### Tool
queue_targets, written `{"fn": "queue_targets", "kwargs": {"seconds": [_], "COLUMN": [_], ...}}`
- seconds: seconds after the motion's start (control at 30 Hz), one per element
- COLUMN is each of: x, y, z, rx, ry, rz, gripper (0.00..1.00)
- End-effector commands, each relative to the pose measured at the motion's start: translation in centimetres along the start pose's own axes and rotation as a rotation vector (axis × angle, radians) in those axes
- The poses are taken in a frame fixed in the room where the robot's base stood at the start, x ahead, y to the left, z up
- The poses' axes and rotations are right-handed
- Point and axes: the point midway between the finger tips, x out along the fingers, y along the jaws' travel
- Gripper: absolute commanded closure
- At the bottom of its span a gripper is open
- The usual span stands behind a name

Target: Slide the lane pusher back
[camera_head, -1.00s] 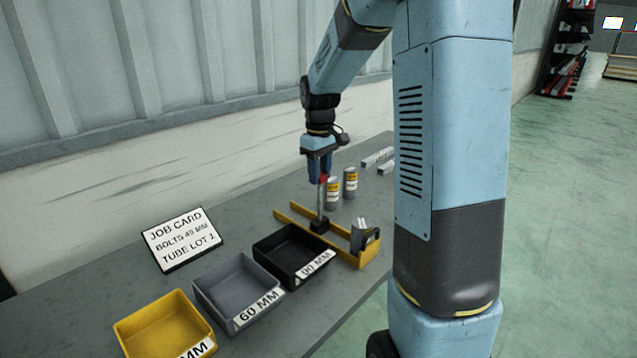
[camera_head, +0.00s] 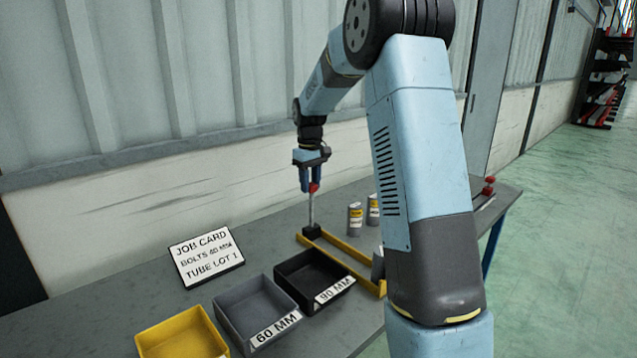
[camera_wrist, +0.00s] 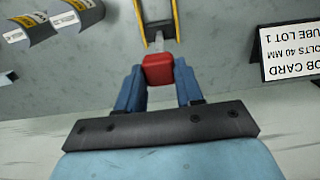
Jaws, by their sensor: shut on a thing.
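The lane pusher has a red knob (camera_wrist: 158,69) on a thin grey upright rod (camera_head: 312,208) with a black block (camera_head: 312,232) at its foot. The block stands at the far end of the yellow-railed lane (camera_head: 345,250). My gripper (camera_head: 312,187) is above the bench, shut on the red knob; in the wrist view its two blue fingers (camera_wrist: 159,88) sit on either side of it. The lane's near end is partly hidden behind my arm.
Black 90 MM (camera_head: 290,268), grey 60 MM (camera_head: 228,302) and yellow (camera_head: 170,338) bins stand left of the lane. Two labelled grey tubes (camera_head: 355,222) stand right of the lane. The wall is close behind.

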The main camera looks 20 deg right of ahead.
Motion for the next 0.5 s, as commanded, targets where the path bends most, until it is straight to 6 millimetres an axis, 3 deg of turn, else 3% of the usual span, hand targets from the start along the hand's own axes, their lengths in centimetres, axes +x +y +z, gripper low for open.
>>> {"fn": "queue_targets", "kwargs": {"seconds": [0.17, 0.2, 0.43, 0.5], "x": [-0.37, -0.38, -0.26, -0.23], "y": [0.38, 0.37, 0.07, -0.02], "z": [-0.42, -0.42, -0.36, -0.35], "rx": [0.002, 0.002, -0.002, -0.003], "ry": [0.017, 0.017, 0.012, 0.011], "rz": [0.009, 0.009, 0.006, 0.005], "gripper": [1.0, 0.62, 0.4, 0.38]}}
